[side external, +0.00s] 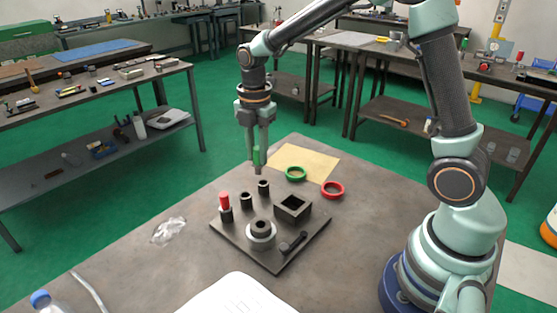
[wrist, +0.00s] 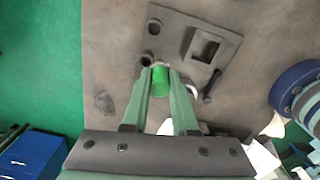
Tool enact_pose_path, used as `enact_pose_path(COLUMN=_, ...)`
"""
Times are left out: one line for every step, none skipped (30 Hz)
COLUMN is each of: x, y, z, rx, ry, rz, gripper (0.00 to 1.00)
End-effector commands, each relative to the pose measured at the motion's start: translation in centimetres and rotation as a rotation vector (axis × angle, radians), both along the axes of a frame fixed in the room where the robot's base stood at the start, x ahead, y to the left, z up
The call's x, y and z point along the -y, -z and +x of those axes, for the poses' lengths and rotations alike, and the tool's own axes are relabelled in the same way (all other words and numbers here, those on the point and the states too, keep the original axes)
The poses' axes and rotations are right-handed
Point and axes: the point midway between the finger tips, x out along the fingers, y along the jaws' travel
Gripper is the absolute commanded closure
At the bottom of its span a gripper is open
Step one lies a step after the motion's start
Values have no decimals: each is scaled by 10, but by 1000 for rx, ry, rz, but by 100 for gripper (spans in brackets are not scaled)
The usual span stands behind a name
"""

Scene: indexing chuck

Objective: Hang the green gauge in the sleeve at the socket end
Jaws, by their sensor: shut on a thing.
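My gripper (side external: 257,148) is shut on the green gauge (side external: 257,158), a short rod held upright above the plate. The gauge also shows between the fingertips in the wrist view (wrist: 160,82). In the side view its lower end is just above the far dark sleeve (side external: 263,188), apart from it. The middle sleeve (side external: 246,199) looks empty. The near sleeve (side external: 226,213) has a red gauge (side external: 225,200) standing in it. The square socket block (side external: 293,208) stands right of the row. In the wrist view one open sleeve (wrist: 154,26) lies beyond the gauge; another (wrist: 148,57) is beside it.
The dark base plate (side external: 240,249) also carries a round chuck (side external: 261,232) and a dark key-like part (side external: 293,243). A green ring (side external: 295,174) and a red ring (side external: 332,190) lie behind, near a yellow sheet (side external: 309,160). Crumpled clear film (side external: 168,231) lies left.

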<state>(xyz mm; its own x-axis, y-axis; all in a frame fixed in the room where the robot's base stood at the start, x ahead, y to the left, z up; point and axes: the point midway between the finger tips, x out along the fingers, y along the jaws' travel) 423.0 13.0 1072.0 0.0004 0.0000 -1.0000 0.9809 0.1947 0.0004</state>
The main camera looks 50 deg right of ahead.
Motion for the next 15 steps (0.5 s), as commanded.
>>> enact_pose_path(x=13, y=2, z=7, rx=-2, ry=6, rz=0, gripper=100)
enact_pose_path(x=18, y=2, z=11, rx=-1, ry=5, rz=0, gripper=100)
enact_pose_path(x=25, y=2, z=15, rx=-1, ry=4, rz=0, gripper=100)
enact_pose_path(x=29, y=2, z=17, rx=-1, ry=3, rz=0, gripper=100)
enact_pose_path(x=32, y=3, z=19, rx=-1, ry=2, rz=0, gripper=100)
enact_pose_path(x=35, y=3, z=21, rx=0, ry=1, rz=0, gripper=100)
enact_pose_path(x=37, y=3, z=22, rx=0, ry=0, rz=0, gripper=100)
enact_pose_path(x=38, y=3, z=22, rx=-1, ry=0, rz=0, gripper=100)
enact_pose_path(x=39, y=3, z=22, rx=-1, ry=-1, rz=0, gripper=100)
enact_pose_path(x=39, y=3, z=23, rx=0, ry=-2, rz=0, gripper=100)
enact_pose_path(x=39, y=3, z=23, rx=0, ry=-2, rz=0, gripper=100)
enact_pose_path(x=39, y=3, z=22, rx=0, ry=-2, rz=0, gripper=100)
enact_pose_path(x=38, y=3, z=22, rx=0, ry=-2, rz=0, gripper=100)
enact_pose_path(x=38, y=3, z=22, rx=0, ry=-2, rz=0, gripper=100)
enact_pose_path(x=38, y=3, z=22, rx=0, ry=-2, rz=0, gripper=100)
